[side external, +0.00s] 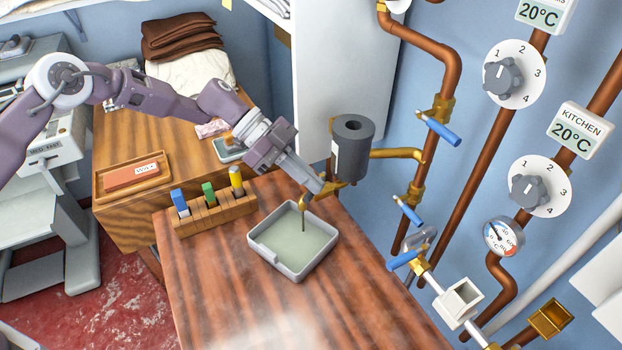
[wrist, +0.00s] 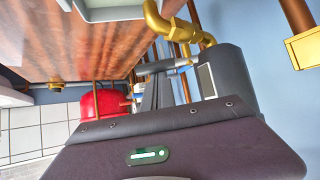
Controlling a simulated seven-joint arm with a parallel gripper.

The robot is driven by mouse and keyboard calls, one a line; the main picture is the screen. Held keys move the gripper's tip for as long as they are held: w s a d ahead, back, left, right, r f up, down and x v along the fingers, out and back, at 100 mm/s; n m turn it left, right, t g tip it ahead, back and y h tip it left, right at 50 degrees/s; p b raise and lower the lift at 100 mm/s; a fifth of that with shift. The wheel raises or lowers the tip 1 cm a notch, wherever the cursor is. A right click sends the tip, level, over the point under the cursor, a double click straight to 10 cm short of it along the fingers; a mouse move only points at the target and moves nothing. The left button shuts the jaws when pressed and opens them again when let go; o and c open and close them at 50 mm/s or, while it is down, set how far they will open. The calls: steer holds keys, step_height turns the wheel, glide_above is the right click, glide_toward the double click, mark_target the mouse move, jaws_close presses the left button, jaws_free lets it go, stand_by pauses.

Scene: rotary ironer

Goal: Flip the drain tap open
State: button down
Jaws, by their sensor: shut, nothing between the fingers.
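The brass drain tap (side external: 303,203) has a spout pointing down over a grey tray (side external: 262,254), with a thin dark line between spout and tray. Its brass pipe also shows in the wrist view (wrist: 178,25), running to a dark grey cylinder (side external: 352,150). My gripper (side external: 318,186) is shut and empty, its tips close beside the tap, in front of the brass fitting below the cylinder. In the wrist view my fingers (wrist: 160,80) point toward a short grey bar across their tips. I cannot tell whether they touch it. The tap's handle is largely hidden by my fingers in the side view.
A wooden rack (side external: 214,212) with blue, green and yellow blocks stands left of the tray. Copper pipes with blue-handled valves (side external: 444,133) line the wall on the right. A red rounded object (wrist: 100,104) lies below in the wrist view. The near tabletop is clear.

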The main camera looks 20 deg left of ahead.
steer(key=shift+a, duration=0.15)
steer(key=shift+w+a, duration=0.4)
steer(key=shift+a, duration=0.3)
steer(key=shift+w+a, duration=0.45)
steer(key=shift+a, duration=0.05)
stand_by(0.3)
steer(key=shift+d, duration=0.1)
steer(key=shift+s+d, duration=0.15)
steer(key=shift+d, duration=0.55)
step_height(320, 180, up, 2)
steer(key=s+d, duration=0.2)
steer(key=w+a+r, duration=0.5)
steer(key=r, duration=0.1)
steer(key=shift+w+a, duration=0.2)
